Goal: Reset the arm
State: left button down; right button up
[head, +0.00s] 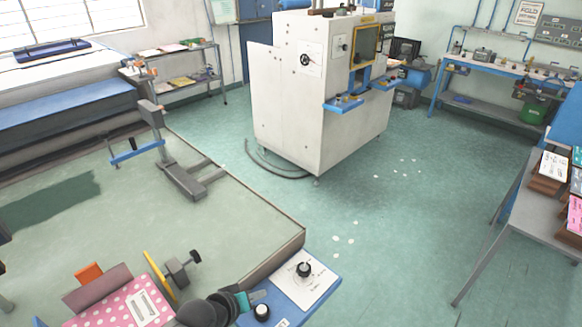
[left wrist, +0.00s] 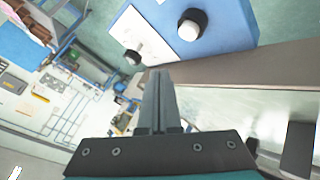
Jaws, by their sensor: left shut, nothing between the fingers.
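My left gripper (head: 257,296) shows at the bottom of the head view, beside a blue control panel (head: 320,284) with black knobs. In the left wrist view the gripper (left wrist: 158,82) has its fingers together with nothing between them. The panel and its knobs (left wrist: 190,25) fill the top of that view, and the fingertips appear close to the panel's edge; I cannot tell whether they touch it. My right gripper is in neither view.
Pink dotted fabric (head: 125,305) lies left of my left gripper, near a yellow strip (head: 158,275) and a black-knobbed clamp (head: 182,268). A large white machine (head: 300,100) stands behind. A table with stacked items (head: 545,215) is at right. The green floor (head: 400,240) between is open.

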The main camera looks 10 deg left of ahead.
pick_arm(q)
jog(key=s+d+r+m+g, duration=0.2)
jog(key=s+d+r+m, duration=0.1)
jog(key=s, duration=0.5)
jog(key=s+a+r+m+g+y, duration=0.1)
jog(key=s+a+r+y, duration=0.2)
jog(key=s, duration=0.4)
jog(key=s+a+r+m+g+y, duration=0.1)
jog(key=s+a+r+m+g, duration=0.2)
jog(key=s, duration=0.4)
notch_tip(320, 180, down, 31)
jog(key=s+n+b, duration=0.1)
jog(key=b, duration=1.1)
jog(key=s+a+f+b, duration=0.1)
jog(key=s+f+b, duration=0.2)
jog(key=f, duration=0.6)
jog(key=s+a+f+b, duration=0.1)
jog(key=s+f+b, duration=0.3)
jog(key=s+f, duration=0.3)
jog(key=s+a+f+g+b, duration=0.1)
jog(key=s+f+b, duration=0.3)
jog(key=f, duration=0.7)
jog(key=shift+s, duration=1)
